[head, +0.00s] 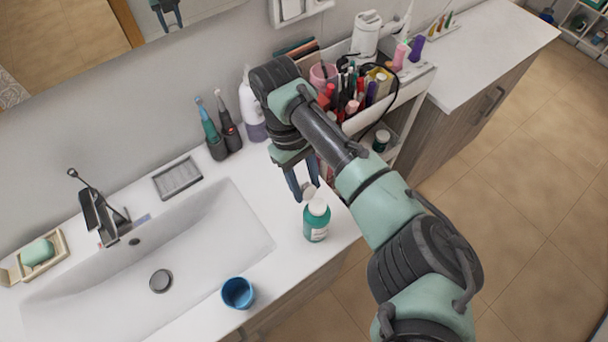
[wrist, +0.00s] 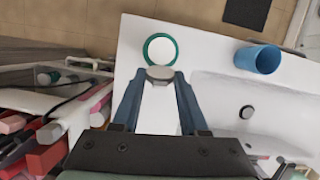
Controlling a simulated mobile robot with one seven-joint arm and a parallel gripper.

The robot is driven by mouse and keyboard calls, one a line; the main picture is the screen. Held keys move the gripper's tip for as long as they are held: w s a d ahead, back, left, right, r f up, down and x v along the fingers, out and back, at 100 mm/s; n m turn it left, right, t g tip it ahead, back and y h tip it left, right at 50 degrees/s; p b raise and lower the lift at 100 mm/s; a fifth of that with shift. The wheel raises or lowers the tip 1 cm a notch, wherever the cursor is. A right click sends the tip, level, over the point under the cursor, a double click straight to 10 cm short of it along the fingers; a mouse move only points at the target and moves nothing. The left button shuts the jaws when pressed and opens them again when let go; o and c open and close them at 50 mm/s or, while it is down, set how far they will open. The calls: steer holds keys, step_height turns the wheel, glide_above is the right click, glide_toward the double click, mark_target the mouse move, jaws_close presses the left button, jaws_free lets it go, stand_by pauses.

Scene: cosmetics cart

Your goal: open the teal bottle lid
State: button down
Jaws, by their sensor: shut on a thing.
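The teal bottle (head: 316,226) stands upright near the front edge of the white counter, right of the basin. Its white top (head: 319,207) faces up; in the wrist view the bottle shows from above as a white disc (wrist: 160,48) with a teal rim. My gripper (head: 307,195) is just behind and above the bottle, pointing down. Its fingertips are shut on a small pale lid (wrist: 160,73), which sits beside the bottle's top. I cannot tell whether the lid still joins the bottle.
A blue cup (head: 238,293) stands at the counter's front edge, left of the bottle. The basin (head: 205,235) lies to the left. A white pump bottle (head: 252,110) and toothbrush holders (head: 226,142) stand behind. A crowded cosmetics cart (head: 410,95) is at the right.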

steer(key=shift+s+d+r+t+y+p, duration=0.15)
steer(key=shift+s+t+y+p, duration=0.05)
steer(key=shift+t+y+p, duration=0.4)
steer(key=shift+c, duration=2.1)
jaws_free()
step_height(320, 180, up, 13)
steer(key=w+a, duration=0.1)
steer(key=shift+w+a+b, duration=0.2)
steer(key=shift+w+b, duration=0.1)
steer(key=shift+b, duration=0.1)
